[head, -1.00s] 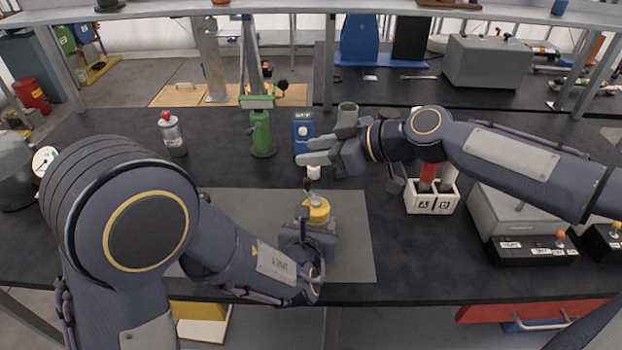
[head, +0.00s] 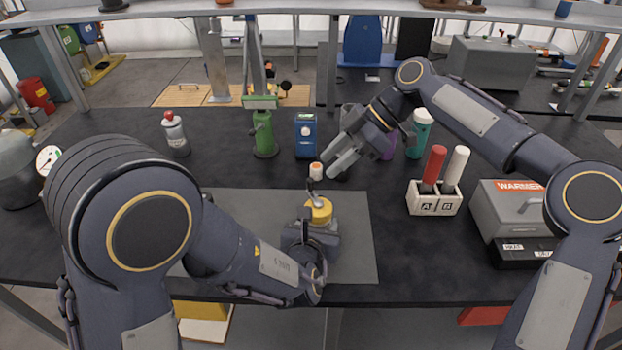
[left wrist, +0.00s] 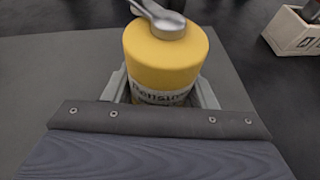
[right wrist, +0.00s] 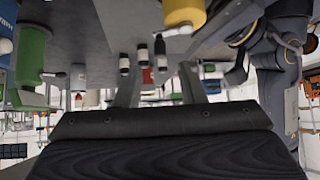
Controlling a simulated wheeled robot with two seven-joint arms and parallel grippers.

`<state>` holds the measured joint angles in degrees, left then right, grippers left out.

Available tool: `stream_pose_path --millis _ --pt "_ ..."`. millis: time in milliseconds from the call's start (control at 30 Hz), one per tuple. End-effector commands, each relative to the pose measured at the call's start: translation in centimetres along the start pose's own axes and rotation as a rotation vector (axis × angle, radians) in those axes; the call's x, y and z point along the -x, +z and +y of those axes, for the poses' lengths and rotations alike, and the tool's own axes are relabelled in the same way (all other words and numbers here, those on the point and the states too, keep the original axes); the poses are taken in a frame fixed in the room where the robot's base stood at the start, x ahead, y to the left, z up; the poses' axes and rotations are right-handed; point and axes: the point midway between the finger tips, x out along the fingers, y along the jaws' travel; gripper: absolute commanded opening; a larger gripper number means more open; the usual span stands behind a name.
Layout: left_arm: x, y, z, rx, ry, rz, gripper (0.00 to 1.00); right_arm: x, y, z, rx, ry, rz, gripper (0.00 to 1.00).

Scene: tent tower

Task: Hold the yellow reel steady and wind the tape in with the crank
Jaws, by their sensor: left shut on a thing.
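The yellow reel (head: 319,211) stands upright on the grey mat (head: 352,215). In the left wrist view the reel (left wrist: 165,62) has a white lettered band and a metal crank arm (left wrist: 160,17) on top. The crank's white and orange knob (head: 316,170) sticks up above the reel. My left gripper (head: 317,226) is shut around the reel's lower part. My right gripper (head: 333,166) is beside the knob on its right, pointing down-left; its fingers are apart and nothing shows between them in the right wrist view (right wrist: 160,85). I cannot make out the tape.
A white holder (head: 434,204) with red and white handles stands right of the mat. Behind are a blue device (head: 305,137), a green cylinder (head: 264,134) and a teal bottle (head: 420,134). A grey box (head: 505,208) stands at right. A red-capped bottle (head: 175,134) stands at back left.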

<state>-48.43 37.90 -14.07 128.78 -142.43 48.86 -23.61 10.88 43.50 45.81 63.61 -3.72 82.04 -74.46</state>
Motion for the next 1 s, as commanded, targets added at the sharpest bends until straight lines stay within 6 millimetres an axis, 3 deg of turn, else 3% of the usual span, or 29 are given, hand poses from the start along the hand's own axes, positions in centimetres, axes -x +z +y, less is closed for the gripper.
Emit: stream_pose_path --millis 100,300,500,767,1000 --pt "0.0 0.1 0.0 0.0 0.0 -0.002 0.13 -2.6 -0.1 -0.1 0.001 -0.004 0.001 0.36" --pt "0.0 0.1 0.0 0.0 0.0 -0.002 0.13 -5.6 -0.1 0.0 0.0 -0.001 0.001 0.36" --pt "0.0 0.1 0.0 0.001 0.0 -0.002 0.13 -6.9 -0.1 0.0 0.0 0.0 0.001 0.36" --pt "0.0 0.1 0.0 0.001 0.0 -0.002 0.13 -7.0 -0.1 0.0 0.0 0.001 0.002 0.36" --pt "0.0 0.1 0.0 0.001 0.0 -0.002 0.13 -6.9 -0.1 0.0 0.0 0.001 0.002 0.06"
